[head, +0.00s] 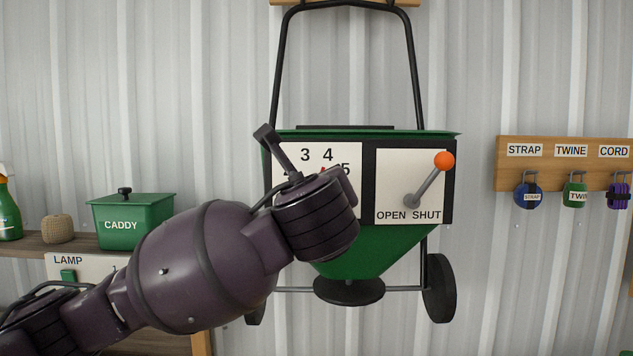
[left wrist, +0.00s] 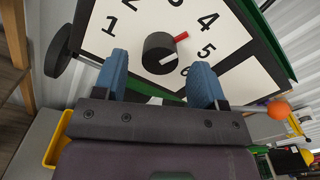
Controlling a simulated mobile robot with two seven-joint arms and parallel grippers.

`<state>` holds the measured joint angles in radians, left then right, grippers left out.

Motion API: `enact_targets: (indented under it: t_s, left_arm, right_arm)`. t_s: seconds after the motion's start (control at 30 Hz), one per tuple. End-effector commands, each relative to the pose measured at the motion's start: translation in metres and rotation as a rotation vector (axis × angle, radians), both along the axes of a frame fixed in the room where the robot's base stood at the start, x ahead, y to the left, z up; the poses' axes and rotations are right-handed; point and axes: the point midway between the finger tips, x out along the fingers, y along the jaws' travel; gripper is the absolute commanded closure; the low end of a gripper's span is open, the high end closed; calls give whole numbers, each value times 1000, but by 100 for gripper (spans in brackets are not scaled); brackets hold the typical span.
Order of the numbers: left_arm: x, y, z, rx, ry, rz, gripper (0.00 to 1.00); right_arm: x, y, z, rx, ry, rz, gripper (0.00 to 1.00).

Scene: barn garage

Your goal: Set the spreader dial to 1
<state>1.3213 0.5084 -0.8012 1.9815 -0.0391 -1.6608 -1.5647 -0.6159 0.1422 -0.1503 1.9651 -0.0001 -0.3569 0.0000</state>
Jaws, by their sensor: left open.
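The green spreader (head: 350,265) hangs on the wall with a white dial plate (head: 350,155) on its left half. In the left wrist view, the round dark dial knob (left wrist: 158,46) sits on the plate (left wrist: 245,80). Its red pointer (left wrist: 181,37) points between 4 and 5; 1 is on the opposite side of the knob. My left gripper (left wrist: 160,64) is open, its two blue fingers apart, with the knob seen between the fingertips. I cannot tell whether they touch it. In the head view, my left arm hides the knob and the gripper fingers. My right gripper is out of view.
A lever with an orange ball (head: 444,161) is on the OPEN/SHUT plate just right of the dial; the ball (left wrist: 279,109) also shows in the left wrist view. A green caddy (head: 131,222) stands on the left shelf. A hook rack (head: 510,178) is at right.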

Motion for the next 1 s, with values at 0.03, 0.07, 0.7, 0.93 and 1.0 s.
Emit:
enact_targets:
  t_s: [0.03,0.07,0.7,0.93,1.0]
  left_arm:
    - [7,0,1,0,1,0,35]
    - [10,0,1,0,2,1,35]
    - [24,0,0,-1,0,-1,55]
    - [24,0,0,-1,0,-1,84]
    - [24,0,0,-3,0,-1,84]
  right_arm:
    - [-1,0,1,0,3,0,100]
    - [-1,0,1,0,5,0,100]
    - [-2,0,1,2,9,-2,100]
    - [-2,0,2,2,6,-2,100]
    - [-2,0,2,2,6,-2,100]
